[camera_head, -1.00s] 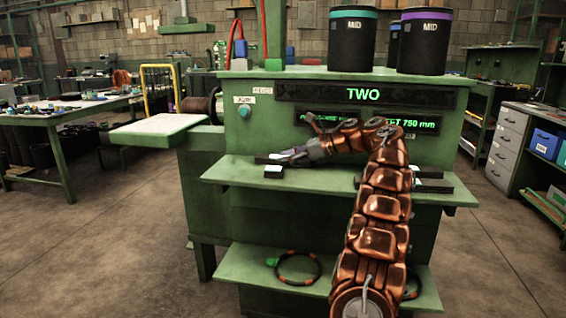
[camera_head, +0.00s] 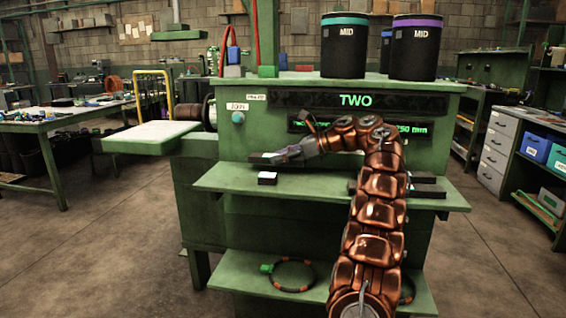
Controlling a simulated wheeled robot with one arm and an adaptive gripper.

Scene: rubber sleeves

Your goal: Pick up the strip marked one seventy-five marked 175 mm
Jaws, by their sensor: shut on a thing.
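My gripper (camera_head: 284,155) reaches left over the upper green shelf (camera_head: 225,182) and is shut on a dark strip (camera_head: 260,158) at the back left of the shelf. Fingers cover part of the strip, and I cannot read a length mark on it. I cannot tell whether it is clear of the shelf. More dark strips (camera_head: 430,188) lie at the right of the shelf, partly behind my copper arm. Their marks cannot be read.
A small dark block with a white top (camera_head: 267,178) sits just in front of my gripper. Behind is a panel marked TWO (camera_head: 355,100). Black drums (camera_head: 345,50) stand above. Ringed cables (camera_head: 292,275) lie on the lower shelf. The shelf's front left is clear.

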